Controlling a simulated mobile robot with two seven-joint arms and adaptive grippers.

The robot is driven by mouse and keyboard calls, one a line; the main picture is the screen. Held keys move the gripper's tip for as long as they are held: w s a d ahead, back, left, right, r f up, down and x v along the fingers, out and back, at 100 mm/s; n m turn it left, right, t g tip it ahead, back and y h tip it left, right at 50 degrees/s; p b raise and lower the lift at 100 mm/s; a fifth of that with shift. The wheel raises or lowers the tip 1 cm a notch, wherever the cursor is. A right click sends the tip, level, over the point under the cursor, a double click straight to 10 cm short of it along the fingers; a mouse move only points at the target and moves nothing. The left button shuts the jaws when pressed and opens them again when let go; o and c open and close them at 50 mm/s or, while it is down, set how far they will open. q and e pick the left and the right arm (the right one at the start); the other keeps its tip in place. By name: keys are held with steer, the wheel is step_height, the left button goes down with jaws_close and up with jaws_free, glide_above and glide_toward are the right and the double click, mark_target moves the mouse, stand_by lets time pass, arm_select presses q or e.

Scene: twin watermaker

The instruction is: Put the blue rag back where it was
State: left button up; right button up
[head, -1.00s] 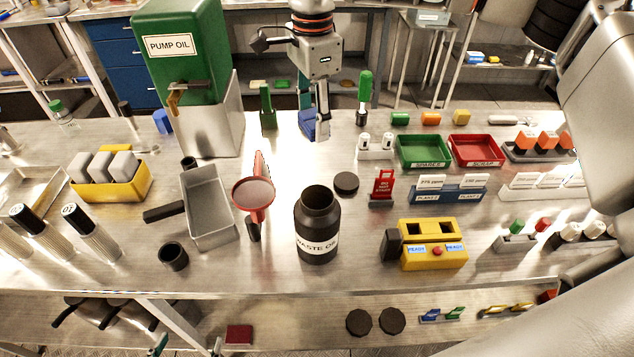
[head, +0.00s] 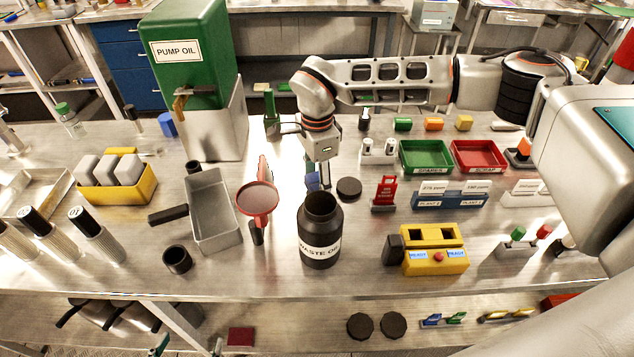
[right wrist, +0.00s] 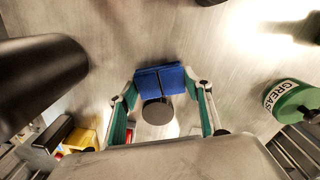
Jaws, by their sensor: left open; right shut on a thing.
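The blue rag (head: 312,181) is a small folded block held under my right gripper (head: 323,184), behind the waste oil bottle (head: 320,232) and left of a black round lid (head: 348,188). In the right wrist view the rag (right wrist: 160,79) sits between the teal fingers of my right gripper (right wrist: 163,103); a dark round shape overlaps its lower edge. My right gripper is shut on the rag. I cannot tell whether the rag touches the bench. My left gripper is not in view.
A red funnel (head: 258,198) and a grey tray (head: 213,215) stand left of the rag. The pump oil tank (head: 187,55) is behind left. A red tag stand (head: 385,193) and green (head: 426,155) and red (head: 478,155) trays are to the right.

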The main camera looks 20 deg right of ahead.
mark_target(317, 182)
steer(key=shift+f, duration=0.55)
steer(key=shift+f, duration=0.1)
steer(key=o, duration=1.2)
step_height(317, 182, up, 12)
steer(key=b, duration=0.1)
